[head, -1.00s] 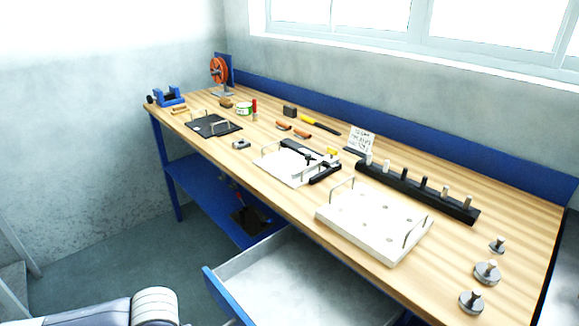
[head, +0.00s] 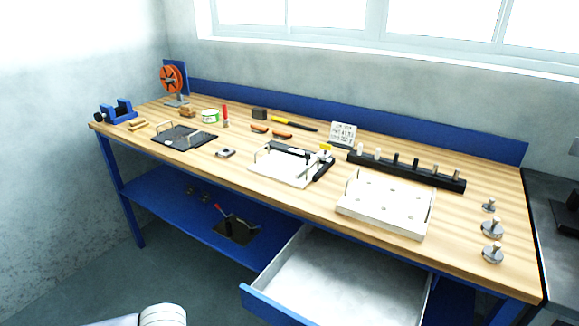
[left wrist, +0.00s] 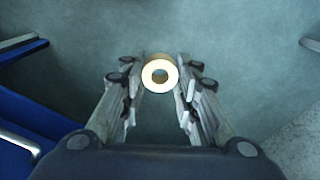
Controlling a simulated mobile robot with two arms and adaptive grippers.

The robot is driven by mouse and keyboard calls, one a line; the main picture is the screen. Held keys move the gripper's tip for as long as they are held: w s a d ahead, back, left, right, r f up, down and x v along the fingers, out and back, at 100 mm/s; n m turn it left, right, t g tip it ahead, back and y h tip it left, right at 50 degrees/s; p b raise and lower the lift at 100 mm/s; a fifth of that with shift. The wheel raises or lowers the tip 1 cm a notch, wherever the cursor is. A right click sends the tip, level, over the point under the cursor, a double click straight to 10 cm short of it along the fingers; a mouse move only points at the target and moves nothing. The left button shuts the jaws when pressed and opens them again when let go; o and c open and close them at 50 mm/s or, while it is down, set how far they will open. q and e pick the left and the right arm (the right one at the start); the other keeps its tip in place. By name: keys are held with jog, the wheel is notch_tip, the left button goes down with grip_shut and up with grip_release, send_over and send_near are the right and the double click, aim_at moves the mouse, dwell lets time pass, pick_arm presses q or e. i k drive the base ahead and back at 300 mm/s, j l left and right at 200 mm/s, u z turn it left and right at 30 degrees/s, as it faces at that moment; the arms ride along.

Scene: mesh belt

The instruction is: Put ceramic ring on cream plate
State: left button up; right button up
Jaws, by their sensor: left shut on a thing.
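The ceramic ring (left wrist: 147,77), pale on its face with a tan side, is between the fingertips of my left gripper (left wrist: 160,84) in the left wrist view. The gripper is shut on it, above the floor. In the head view a cream plate (head: 385,222) with small holes and wire handles lies on the bench near its front edge. A second pale plate (head: 270,178), with a black clamp on it, lies to its left. I cannot tell by colour alone which is meant. No gripper shows in the head view.
An open drawer (head: 335,265) juts out below the bench (head: 225,172). A black rail with several pegs (head: 440,181) stands behind the cream plate. Knobbed metal discs (head: 492,229) stand at the right. A black plate (head: 172,139) lies left.

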aim_at(277, 164)
jog(key=i+j+z, duration=0.25)
jog(key=j+z, duration=0.2)
jog(key=j, duration=0.25)
jog(key=i+j+z, duration=0.1)
jog(key=j+z, duration=0.35)
jog(key=j, duration=0.3)
jog(key=j+z, duration=0.4)
jog(key=j, duration=0.4)
